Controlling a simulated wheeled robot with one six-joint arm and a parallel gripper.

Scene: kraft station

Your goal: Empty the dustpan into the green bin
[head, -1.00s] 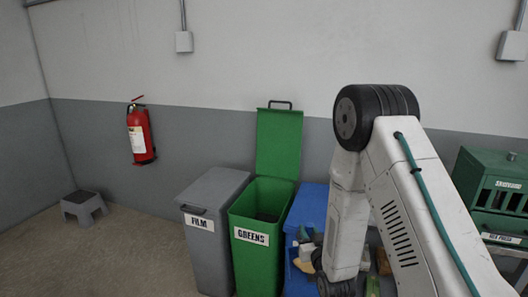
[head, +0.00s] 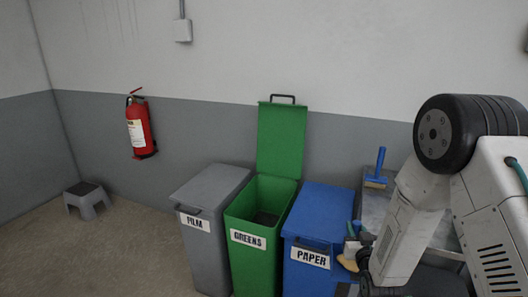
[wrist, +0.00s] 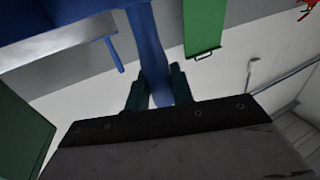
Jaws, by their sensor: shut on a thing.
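In the wrist view my gripper (wrist: 157,78) is shut on a blue handle (wrist: 150,45), taken to be the dustpan's. The pan itself is not clearly seen. A blue shape along that view's top left may be the pan or the blue bin; I cannot tell. In the head view my gripper (head: 361,240) is low, right of the blue bin, partly behind my arm, with a small tan thing (head: 348,263) beside it. The green bin (head: 262,240), labelled GREENS, stands with its lid (head: 281,140) upright and open. Its lid also shows in the wrist view (wrist: 203,25).
A grey bin (head: 207,225) labelled FILM stands left of the green bin. A closed blue bin (head: 318,225) labelled PAPER stands right of it. A blue-handled brush (head: 377,172) is by a grey metal surface.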

